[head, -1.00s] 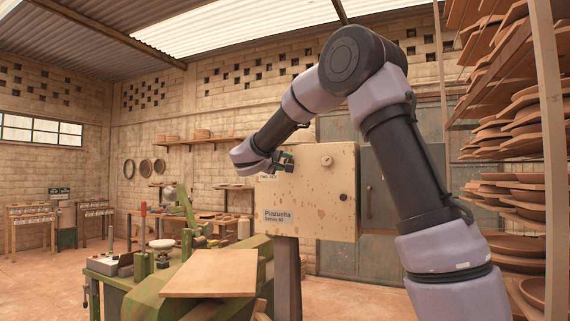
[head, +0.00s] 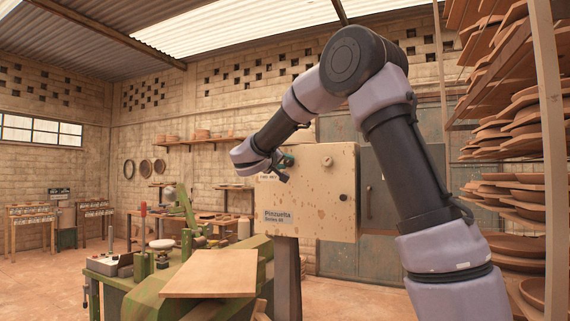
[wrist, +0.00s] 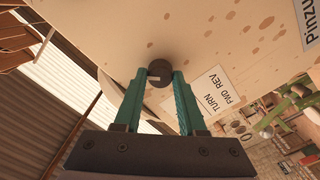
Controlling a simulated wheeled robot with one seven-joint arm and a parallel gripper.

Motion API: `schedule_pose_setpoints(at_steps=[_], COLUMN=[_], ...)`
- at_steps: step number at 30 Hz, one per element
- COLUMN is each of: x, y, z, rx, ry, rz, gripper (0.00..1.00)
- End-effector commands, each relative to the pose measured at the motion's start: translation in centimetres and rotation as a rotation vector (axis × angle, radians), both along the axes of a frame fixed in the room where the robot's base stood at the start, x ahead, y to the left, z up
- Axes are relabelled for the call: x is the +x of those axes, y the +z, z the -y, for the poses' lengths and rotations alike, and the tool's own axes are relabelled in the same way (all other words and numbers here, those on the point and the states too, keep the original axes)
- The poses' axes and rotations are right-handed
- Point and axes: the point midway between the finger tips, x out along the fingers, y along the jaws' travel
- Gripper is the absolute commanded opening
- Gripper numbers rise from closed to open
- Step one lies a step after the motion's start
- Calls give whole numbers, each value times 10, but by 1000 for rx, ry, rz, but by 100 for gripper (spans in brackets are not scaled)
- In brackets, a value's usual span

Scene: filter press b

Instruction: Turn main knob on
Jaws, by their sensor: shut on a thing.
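A cream control box (head: 310,210) with rust-brown spots and a "Pinzuelta" label stands on a post. In the wrist view, a dark round knob (wrist: 159,74) sits on the box face (wrist: 235,45) beside a white label (wrist: 212,100) reading "TURN FWD REV". My gripper (wrist: 158,78) has its two teal fingers closed on this knob, one on each side. In the head view my gripper (head: 287,160) is at the upper left of the box, and its wrist hides the knob there. A second round knob (head: 327,161) on the upper right of the box is clear of my gripper.
A small black round fitting (head: 343,197) is at the box's right edge. A grey metal cabinet (head: 378,190) stands behind. Below is a green machine with a wooden board (head: 212,273). Shelves of clay plates (head: 510,195) stand at the right. Open floor lies at the left.

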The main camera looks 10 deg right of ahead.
Motion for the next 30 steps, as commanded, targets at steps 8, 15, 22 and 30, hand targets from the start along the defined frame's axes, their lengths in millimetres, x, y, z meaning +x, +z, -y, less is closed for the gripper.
schedule_pose_setpoints(at_steps=[8, 15, 22, 30], x=[0, 0, -11, -54], y=[-1, 0, 0, 0], z=[0, 0, -10, -41], rx=[0, 0, -1, 0], ry=[-1, -1, 4, 4], rz=[-2, -1, -2, -1], gripper=[70, 70, 70, 70])
